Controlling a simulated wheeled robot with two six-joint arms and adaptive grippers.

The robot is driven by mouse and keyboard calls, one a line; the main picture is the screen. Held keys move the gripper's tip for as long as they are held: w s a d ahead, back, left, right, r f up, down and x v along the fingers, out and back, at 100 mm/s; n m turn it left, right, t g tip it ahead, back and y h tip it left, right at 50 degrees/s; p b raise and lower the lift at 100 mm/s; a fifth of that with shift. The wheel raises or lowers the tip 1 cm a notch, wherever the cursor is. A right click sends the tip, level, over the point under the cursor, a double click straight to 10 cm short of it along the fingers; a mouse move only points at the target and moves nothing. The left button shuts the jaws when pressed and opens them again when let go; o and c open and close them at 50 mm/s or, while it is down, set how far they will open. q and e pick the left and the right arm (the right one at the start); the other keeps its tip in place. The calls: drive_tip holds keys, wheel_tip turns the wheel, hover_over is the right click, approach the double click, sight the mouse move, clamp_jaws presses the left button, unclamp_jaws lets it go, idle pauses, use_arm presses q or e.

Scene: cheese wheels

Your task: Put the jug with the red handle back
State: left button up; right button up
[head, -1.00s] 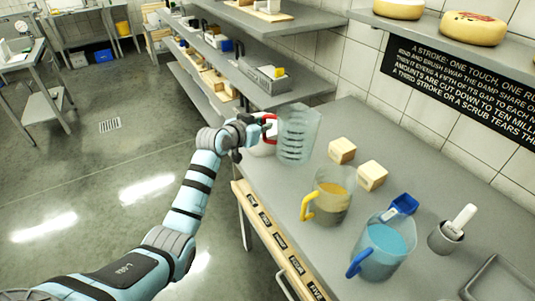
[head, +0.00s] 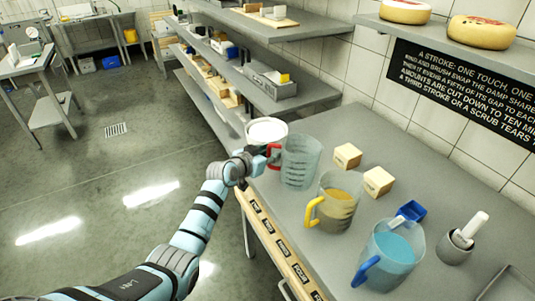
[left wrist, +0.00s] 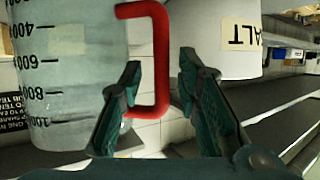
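The clear jug with the red handle (head: 301,163) stands upright on the grey table. It looks empty, and its marked wall fills the left of the left wrist view (left wrist: 60,75). Its red handle (head: 272,155) points left, toward my arm. My left gripper (head: 260,160) is at this handle. In the left wrist view the red handle (left wrist: 161,60) lies between the two spread fingers (left wrist: 160,75), with gaps beside it, so the gripper is open around it. My right gripper is not in view.
A white labelled tub (head: 266,132) stands close behind the jug. A yellow-handled jug (head: 336,205) and a blue-handled jug (head: 390,250) stand to the right. Two pale blocks (head: 347,156) lie behind. A label strip (head: 280,240) runs along the table's front edge.

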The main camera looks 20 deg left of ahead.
use_arm(q)
drive_tip(key=p+v, duration=0.3)
drive_tip(key=v, duration=0.9)
drive_tip(key=shift+r, duration=0.2)
